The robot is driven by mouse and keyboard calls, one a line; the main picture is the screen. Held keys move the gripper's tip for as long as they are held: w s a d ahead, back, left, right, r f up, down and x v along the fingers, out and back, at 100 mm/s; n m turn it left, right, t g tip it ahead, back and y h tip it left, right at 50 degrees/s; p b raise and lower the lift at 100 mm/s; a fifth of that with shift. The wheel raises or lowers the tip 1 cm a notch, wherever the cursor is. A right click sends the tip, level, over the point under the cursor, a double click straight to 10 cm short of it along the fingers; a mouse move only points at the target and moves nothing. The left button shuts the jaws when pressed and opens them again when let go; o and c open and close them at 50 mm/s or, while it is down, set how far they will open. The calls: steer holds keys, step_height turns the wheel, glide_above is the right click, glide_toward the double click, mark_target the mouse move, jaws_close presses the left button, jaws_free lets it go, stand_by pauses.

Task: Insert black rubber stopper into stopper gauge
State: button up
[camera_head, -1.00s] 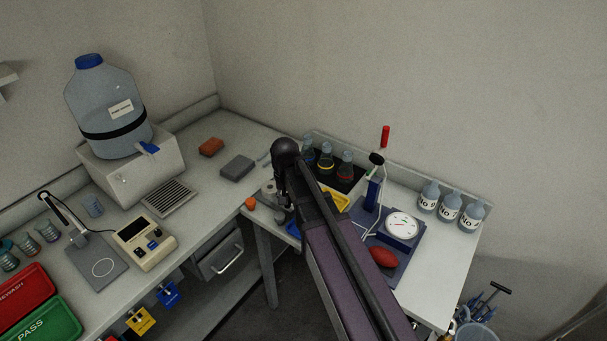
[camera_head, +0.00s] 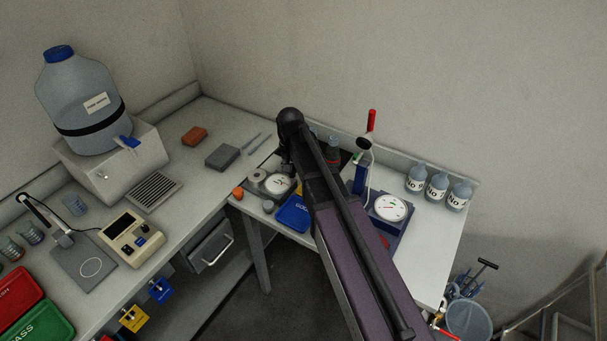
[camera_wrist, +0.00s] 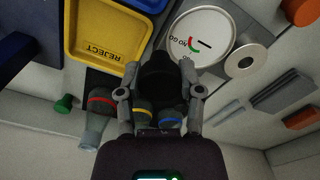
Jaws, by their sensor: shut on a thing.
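In the wrist view my gripper (camera_wrist: 157,82) is shut on a dark, rounded black thing, the black rubber stopper (camera_wrist: 160,66). The stopper overlaps the lower left edge of the white GO / NO GO dial of the stopper gauge (camera_wrist: 203,30). A grey ring-topped cylinder (camera_wrist: 246,62) stands beside the dial. In the head view the gauge dial (camera_head: 278,184) and the cylinder (camera_head: 257,175) are just left of my arm, which hides the fingertips and stopper. Whether the stopper touches the gauge I cannot tell.
A yellow REJECT tray (camera_wrist: 105,45) lies left of the stopper in the wrist view. A blue tray (camera_head: 293,213) is in front of the gauge, with an orange ball (camera_head: 238,193) to its left. Banded flasks (camera_wrist: 100,102) stand near my fingers. A blue stand (camera_head: 360,180) is behind my arm.

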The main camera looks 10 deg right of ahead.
steer(key=n+p, duration=0.1)
glide_toward(256, 171)
steer(key=s, duration=0.2)
steer(key=shift+s+d+f, duration=0.1)
steer(key=shift+s+f, duration=0.1)
steer(key=shift+f+b, duration=2.45)
steer(key=shift+f, duration=0.05)
steer(key=shift+w+d, duration=0.1)
steer(key=shift+f+b, duration=1.15)
stand_by(0.8)
steer(key=o, duration=1)
